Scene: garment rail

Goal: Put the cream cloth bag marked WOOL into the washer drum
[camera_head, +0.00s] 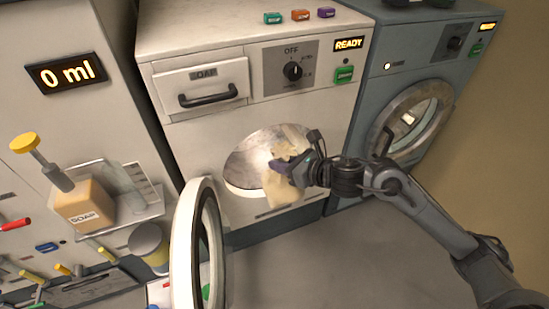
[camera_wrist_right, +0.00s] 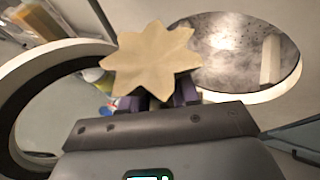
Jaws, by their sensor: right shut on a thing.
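The cream cloth bag (camera_head: 284,188) hangs in front of the washer drum opening (camera_head: 246,160). My right gripper (camera_head: 285,167) is shut on the bag. In the right wrist view the bag (camera_wrist_right: 150,57) shows as a star-shaped cream top above the purple fingers (camera_wrist_right: 172,98), and no WOOL marking is readable. The drum (camera_wrist_right: 240,45) is to the right of the bag there. The white washer's round door (camera_head: 193,245) stands open at the lower left of the opening. My left gripper is not in view.
A grey washer (camera_head: 418,80) with a round door is on the right. Small coloured blocks (camera_head: 300,15) sit on the white washer. The floor (camera_head: 330,255) in front is clear.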

